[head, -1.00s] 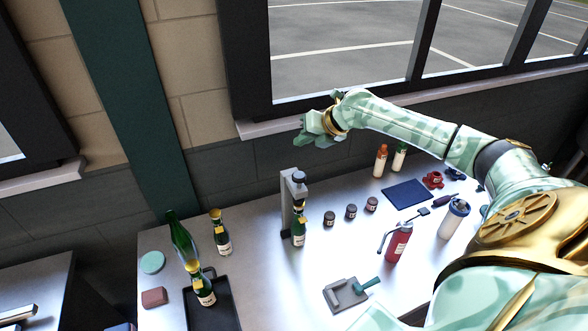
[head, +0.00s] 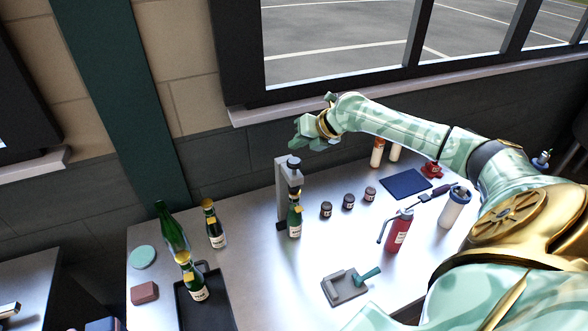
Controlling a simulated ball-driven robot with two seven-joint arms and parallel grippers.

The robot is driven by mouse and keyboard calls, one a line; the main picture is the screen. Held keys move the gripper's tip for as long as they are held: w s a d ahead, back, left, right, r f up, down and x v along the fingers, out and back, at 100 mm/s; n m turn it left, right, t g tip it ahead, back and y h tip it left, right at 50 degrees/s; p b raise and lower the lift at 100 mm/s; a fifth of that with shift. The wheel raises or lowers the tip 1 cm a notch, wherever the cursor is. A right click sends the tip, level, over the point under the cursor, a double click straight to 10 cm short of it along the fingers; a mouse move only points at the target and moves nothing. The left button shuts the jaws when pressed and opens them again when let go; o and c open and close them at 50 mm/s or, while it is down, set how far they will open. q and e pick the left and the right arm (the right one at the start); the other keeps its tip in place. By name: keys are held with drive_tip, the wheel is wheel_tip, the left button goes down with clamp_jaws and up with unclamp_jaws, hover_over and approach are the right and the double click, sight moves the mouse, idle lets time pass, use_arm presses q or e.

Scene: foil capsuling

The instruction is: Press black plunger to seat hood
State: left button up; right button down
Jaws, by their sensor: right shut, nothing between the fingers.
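The black plunger (head: 294,163) is the dark knob on top of a grey upright press (head: 282,190) at the back of the steel table. A green bottle (head: 295,222) with a gold neck stands upright in the press, under the plunger; its very top is hard to make out. My right gripper (head: 298,142) is shut and empty, above and just behind the plunger in the picture, and appears apart from it. My left gripper is not in view.
Bottles (head: 214,226) stand at the left, one on a black tray (head: 220,308). Small dark jars (head: 348,202) stand right of the press.

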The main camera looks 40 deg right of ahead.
sight(298, 162)
drive_tip(key=shift+f+b, duration=0.5)
drive_tip(key=shift+f, duration=0.7)
idle(1.1)
drive_tip(key=shift+f+b, duration=0.3)
drive_tip(key=shift+f, duration=0.1)
